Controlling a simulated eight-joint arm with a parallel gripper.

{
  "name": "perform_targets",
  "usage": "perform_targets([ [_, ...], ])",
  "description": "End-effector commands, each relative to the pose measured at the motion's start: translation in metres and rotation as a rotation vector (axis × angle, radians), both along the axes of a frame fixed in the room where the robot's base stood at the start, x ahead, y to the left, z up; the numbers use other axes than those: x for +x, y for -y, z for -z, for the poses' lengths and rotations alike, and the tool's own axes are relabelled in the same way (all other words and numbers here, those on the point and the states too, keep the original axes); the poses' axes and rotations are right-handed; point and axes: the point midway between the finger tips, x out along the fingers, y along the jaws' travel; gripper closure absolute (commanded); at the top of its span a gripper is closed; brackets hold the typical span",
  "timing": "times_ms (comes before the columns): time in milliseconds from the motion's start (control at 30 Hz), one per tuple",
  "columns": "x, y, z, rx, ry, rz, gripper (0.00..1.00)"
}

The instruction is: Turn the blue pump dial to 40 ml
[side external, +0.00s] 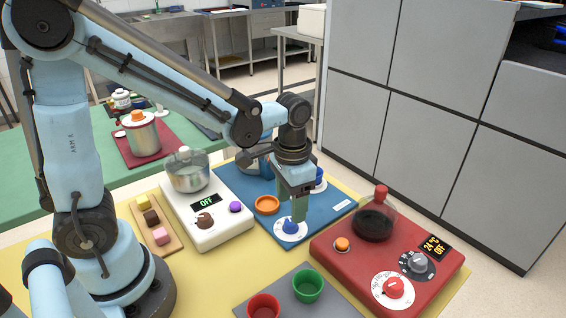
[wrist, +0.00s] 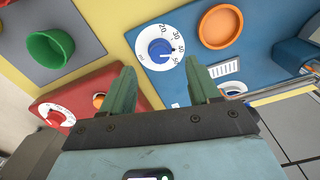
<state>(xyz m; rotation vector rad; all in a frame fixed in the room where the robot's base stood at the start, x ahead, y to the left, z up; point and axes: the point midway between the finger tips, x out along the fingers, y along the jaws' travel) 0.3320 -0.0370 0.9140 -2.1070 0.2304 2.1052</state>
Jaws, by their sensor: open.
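The blue pump dial (side external: 291,227) sits on a white disc on the blue pump board (side external: 334,207). In the wrist view the blue dial (wrist: 160,49) has a white scale ring (wrist: 146,58) printed with 20, 30, 40 and 50. I cannot clearly read which number its pointer faces. My gripper (side external: 299,217) points down close above the dial in the side view. In the wrist view my gripper (wrist: 160,68) is open, its two green fingers apart and empty. The dial shows between and just beyond the fingertips; I cannot tell whether they touch it.
An orange dish (side external: 267,205) lies left of the dial. A white hotplate (side external: 207,229) with a pot is at left. Green and red cups (side external: 308,286) stand on a grey mat in front.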

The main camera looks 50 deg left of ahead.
Motion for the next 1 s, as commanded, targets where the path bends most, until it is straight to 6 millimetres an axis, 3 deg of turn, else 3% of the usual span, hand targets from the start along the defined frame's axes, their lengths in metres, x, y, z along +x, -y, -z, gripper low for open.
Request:
perform_targets([
  [300, 0.000, 0.000, -0.048, 0.000, 0.001, 0.000, 0.39],
  [500, 0.000, 0.000, -0.066, 0.000, 0.001, 0.000, 0.39],
  [1000, 0.000, 0.000, -0.072, 0.000, 0.006, -0.002, 0.39],
])
